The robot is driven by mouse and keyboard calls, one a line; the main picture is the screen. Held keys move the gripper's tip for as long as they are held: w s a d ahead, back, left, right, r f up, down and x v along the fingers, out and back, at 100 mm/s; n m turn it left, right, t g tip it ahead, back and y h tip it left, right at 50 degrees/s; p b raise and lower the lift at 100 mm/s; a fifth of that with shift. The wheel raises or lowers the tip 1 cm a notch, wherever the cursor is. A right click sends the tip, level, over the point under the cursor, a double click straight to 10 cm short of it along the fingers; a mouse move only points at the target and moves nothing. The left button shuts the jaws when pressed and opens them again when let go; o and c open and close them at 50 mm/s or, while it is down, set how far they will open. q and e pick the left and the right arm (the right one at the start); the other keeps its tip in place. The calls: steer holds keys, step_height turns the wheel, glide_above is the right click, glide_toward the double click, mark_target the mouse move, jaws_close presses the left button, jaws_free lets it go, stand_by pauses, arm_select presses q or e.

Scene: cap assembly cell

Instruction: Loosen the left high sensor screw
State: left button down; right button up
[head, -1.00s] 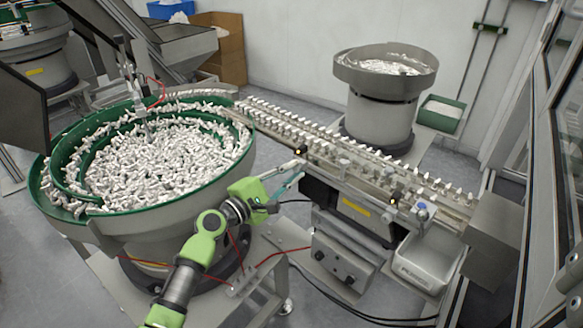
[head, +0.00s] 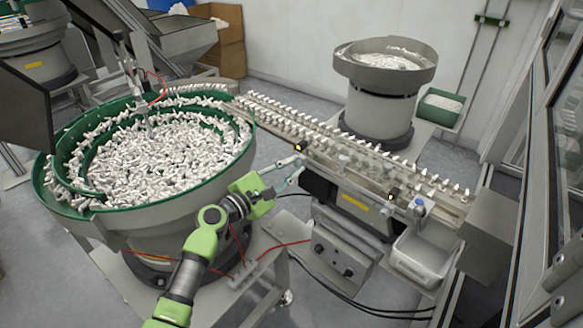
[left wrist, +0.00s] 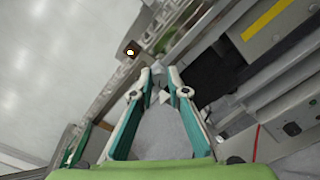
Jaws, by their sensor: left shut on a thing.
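The left high sensor (head: 298,147) is a small dark block with an orange glow on the near side of the conveyor rail; its glow also shows in the left wrist view (left wrist: 130,51). My left gripper (head: 299,166) reaches in from the lower left, its fingertips just below that sensor. In the left wrist view my left gripper (left wrist: 159,76) has its teal fingers converging on a small pale piece, the sensor screw (left wrist: 158,69). The fingertips largely hide the screw, so its turn cannot be told. My right gripper is not in view.
A green-lined bowl feeder (head: 70,214) full of white caps stands left of my arm. The conveyor rail (head: 345,160) carries a row of caps. A second sensor (head: 391,193) and a grey bin (head: 421,257) are farther right. A control box (head: 340,262) is below.

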arm_select(q)
steer(key=c, duration=2)
jaws_free()
steer(key=shift+o, duration=0.2)
steer(key=v, duration=1.2)
steer(key=shift+f, duration=0.1)
